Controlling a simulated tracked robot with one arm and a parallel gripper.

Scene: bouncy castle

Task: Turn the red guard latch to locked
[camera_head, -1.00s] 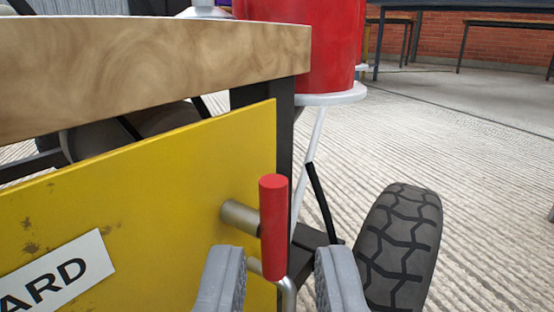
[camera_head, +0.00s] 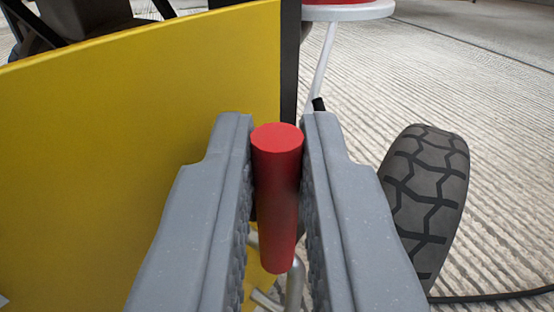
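The red guard latch handle (camera_head: 277,190) is an upright red cylinder in front of the yellow guard panel (camera_head: 120,140), near the panel's right edge. My gripper (camera_head: 278,135) has one grey finger on each side of the handle. The fingers stand very near or against its sides; whether both press on it is not clear. A bent metal rod (camera_head: 294,285) shows below the handle. The latch's mount on the panel is hidden behind the handle and the fingers.
A black rubber wheel (camera_head: 428,200) stands to the right of the gripper. A black cable (camera_head: 490,298) lies on the ridged concrete floor at the lower right. A white round shelf (camera_head: 350,12) on a thin leg is at the top, beyond the panel.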

